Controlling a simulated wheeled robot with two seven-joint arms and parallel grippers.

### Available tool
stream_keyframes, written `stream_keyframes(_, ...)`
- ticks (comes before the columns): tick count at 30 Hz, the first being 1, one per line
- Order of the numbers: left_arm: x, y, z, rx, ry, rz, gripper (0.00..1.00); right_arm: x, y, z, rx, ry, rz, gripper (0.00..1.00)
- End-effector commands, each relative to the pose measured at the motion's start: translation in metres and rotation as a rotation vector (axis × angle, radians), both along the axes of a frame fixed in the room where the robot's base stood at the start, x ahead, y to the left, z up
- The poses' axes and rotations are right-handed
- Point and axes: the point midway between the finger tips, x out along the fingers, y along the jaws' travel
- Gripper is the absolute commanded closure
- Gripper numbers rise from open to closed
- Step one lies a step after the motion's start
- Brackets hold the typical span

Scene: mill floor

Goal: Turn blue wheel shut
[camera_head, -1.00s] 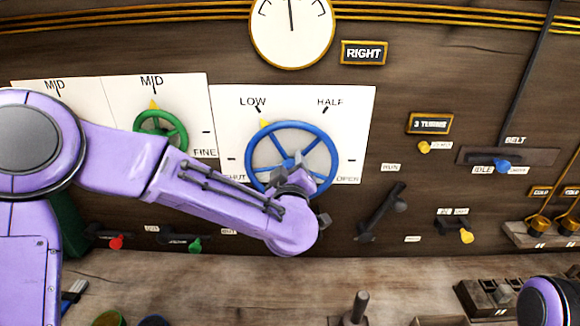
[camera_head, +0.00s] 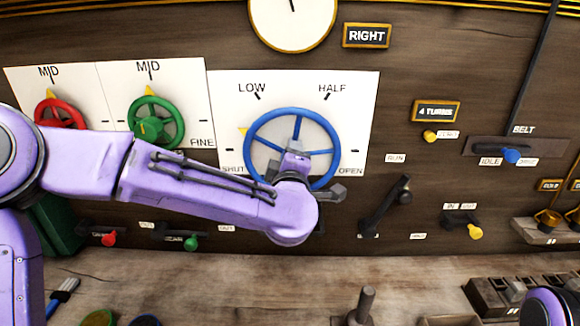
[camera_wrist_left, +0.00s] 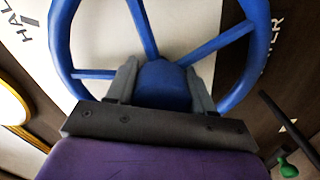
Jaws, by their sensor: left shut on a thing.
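The blue wheel (camera_head: 250,146) is mounted on a white panel (camera_head: 222,95) lettered LOW, HALF, SHUT and OPEN. Its yellow pointer (camera_head: 243,131) stands at the upper left, between SHUT and LOW. My left gripper (camera_head: 294,156) is in front of the wheel's middle. In the left wrist view the two fingers of my left gripper (camera_wrist_left: 163,92) are shut on the blue hub (camera_wrist_left: 163,75), with rim and spokes around them. My left forearm and wrist cover the wheel's lower part in the head view. Only part of my right arm shows at the bottom right; its gripper is not in view.
A green wheel (camera_head: 172,108) and a red wheel (camera_head: 68,107) are on panels to the left. A dark lever (camera_head: 385,205) is close right of my wrist. A plaque (camera_head: 436,111) reads 4 TURNS. A wooden bench (camera_head: 250,285) runs below.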

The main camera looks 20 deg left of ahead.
Motion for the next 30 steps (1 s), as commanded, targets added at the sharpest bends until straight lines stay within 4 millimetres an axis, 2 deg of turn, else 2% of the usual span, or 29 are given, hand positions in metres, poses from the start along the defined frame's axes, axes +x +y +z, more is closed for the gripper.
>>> stream_keyframes(1,0.000,0.001,-0.005,-0.043,-0.013,0.002,0.78,0.000,0.000,-0.010,0.000,0.000,0.000,0.57)
stream_keyframes(3,0.000,0.000,-0.006,-0.105,-0.030,0.001,0.78,0.000,0.000,-0.017,0.000,0.000,0.000,0.57)
stream_keyframes(15,0.000,0.000,-0.004,-0.377,-0.108,0.000,0.78,0.000,0.000,-0.046,0.000,0.000,0.000,0.57)
stream_keyframes(30,0.000,0.000,-0.002,-0.484,-0.137,0.001,0.78,0.000,0.000,-0.055,0.000,0.000,0.000,0.57)
